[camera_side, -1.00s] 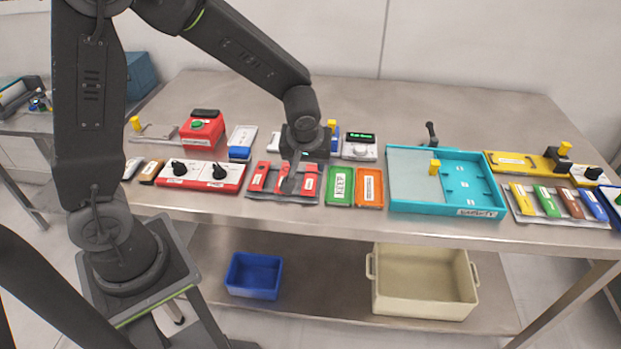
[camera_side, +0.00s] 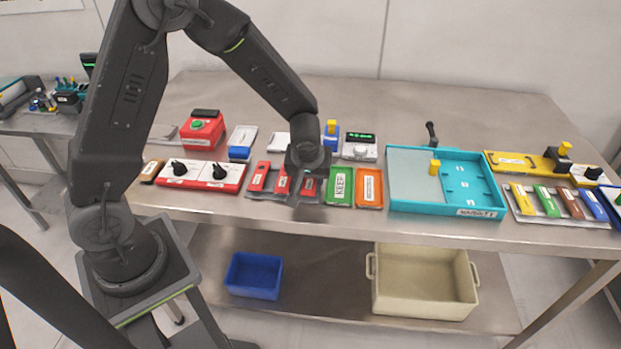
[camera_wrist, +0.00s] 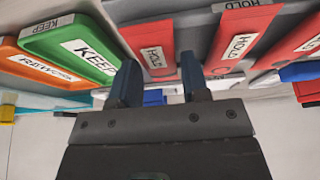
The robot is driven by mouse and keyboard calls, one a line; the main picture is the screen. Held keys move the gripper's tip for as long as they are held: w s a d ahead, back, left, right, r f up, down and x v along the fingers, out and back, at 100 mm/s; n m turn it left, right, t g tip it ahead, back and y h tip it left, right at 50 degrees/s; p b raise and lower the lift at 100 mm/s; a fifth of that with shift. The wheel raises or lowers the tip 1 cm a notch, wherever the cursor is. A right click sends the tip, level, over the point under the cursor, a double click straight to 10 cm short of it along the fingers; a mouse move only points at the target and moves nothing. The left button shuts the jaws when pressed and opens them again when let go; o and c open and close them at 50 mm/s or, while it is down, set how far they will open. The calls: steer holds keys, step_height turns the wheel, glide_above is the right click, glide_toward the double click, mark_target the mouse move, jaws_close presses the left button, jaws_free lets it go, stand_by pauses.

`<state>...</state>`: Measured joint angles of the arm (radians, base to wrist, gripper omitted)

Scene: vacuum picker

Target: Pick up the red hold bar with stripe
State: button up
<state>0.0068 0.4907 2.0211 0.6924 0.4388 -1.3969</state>
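Three red bars labelled HOLD lie side by side on a grey tray (camera_side: 268,194) near the table's front edge. In the side view they are the left bar (camera_side: 259,177), the middle bar (camera_side: 281,180) and the right bar (camera_side: 308,188). The wrist view shows the bar beside the green tray (camera_wrist: 150,38), the middle bar (camera_wrist: 240,42) and the far bar (camera_wrist: 298,42). I cannot tell which bar has the stripe. My gripper (camera_wrist: 160,72) is open and empty, its fingers spread below the first of these in the picture. In the side view my wrist partly covers the right bar.
A green KEEP tray (camera_side: 339,187) and an orange tray (camera_side: 369,188) stand close on the right. A red and white two-knob panel (camera_side: 200,176) lies on the left. A turquoise tray (camera_side: 400,206) is further right.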

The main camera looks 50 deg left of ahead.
steer(key=c, duration=0.6)
